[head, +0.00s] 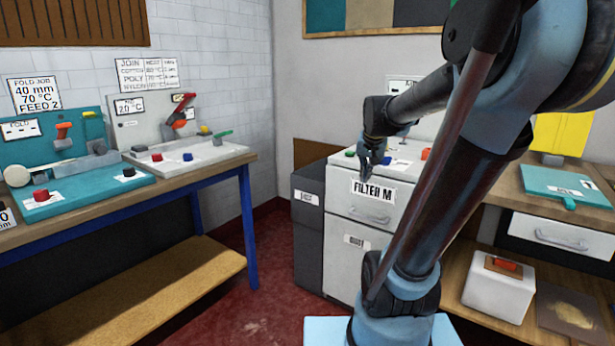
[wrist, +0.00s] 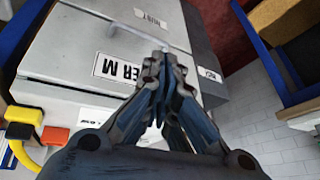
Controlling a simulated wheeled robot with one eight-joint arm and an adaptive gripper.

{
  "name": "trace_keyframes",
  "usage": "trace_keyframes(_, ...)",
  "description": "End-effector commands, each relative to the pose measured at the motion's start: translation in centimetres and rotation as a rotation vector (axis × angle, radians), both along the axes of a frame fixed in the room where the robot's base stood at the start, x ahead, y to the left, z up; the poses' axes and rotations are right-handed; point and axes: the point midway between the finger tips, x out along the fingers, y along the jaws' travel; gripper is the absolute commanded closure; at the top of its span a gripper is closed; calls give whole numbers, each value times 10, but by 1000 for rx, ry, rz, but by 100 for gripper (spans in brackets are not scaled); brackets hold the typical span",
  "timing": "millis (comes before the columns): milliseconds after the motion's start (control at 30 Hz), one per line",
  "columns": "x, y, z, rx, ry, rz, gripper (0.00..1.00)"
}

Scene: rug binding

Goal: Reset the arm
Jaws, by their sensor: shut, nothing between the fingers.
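My arm reaches from the right foreground of the head view toward the grey filter cabinet (head: 343,205). My gripper (head: 376,167) hangs in front of the cabinet's top edge, above the "FILTER M" label (head: 373,191). In the wrist view my gripper (wrist: 162,60) has its fingertips together with nothing held between them. Behind the fingertips is the cabinet front (wrist: 85,60) with its label and a drawer handle. I cannot tell whether the fingertips touch the cabinet.
A workbench (head: 215,165) with teal and white control panels stands left. A dark cabinet (head: 308,225) adjoins the filter cabinet. At right, a wooden bench holds a teal board (head: 565,187), with a white box (head: 498,290) below. Red floor (head: 262,270) is clear between.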

Motion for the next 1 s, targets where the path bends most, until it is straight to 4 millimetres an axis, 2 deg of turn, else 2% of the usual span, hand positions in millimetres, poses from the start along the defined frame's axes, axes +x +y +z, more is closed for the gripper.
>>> trace_keyframes(33,-20,0,-9,-10,19,21,100)
trace_keyframes(300,-112,1,-60,-63,120,147,100)
trace_keyframes(500,-175,1,-102,-93,192,242,100)
trace_keyframes(600,-199,1,-121,-105,222,282,100)
trace_keyframes(800,-226,1,-143,-116,258,331,100)
trace_keyframes(1000,-231,1,-146,-118,265,339,100)
